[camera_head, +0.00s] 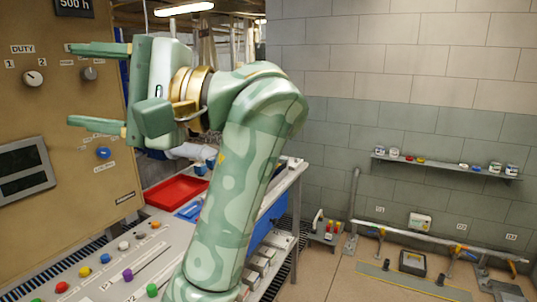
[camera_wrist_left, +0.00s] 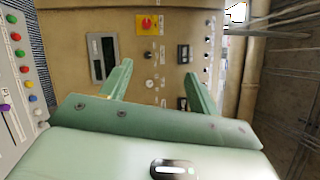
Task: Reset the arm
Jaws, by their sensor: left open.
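My left gripper (camera_head: 72,84) is raised in the head view, its two pale green fingers spread apart and pointing left. It is open, with nothing between the fingers. My left arm (camera_head: 236,165), green with a camouflage pattern, rises from the bottom middle and bends at the top towards the gripper. The fingers are in front of the tan control panel (camera_head: 55,100); I cannot tell how far from it. The left wrist view also shows the open fingers (camera_wrist_left: 158,72) with the panel behind them. My right gripper is not in view.
A sloped console (camera_head: 105,268) with several coloured buttons is at the lower left. A red tray (camera_head: 176,190) lies on the bench behind my arm. A wall shelf (camera_head: 445,168) holds small jars. Low pipes (camera_head: 420,243) run along the right wall. Open floor (camera_head: 340,285) lies right of my arm.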

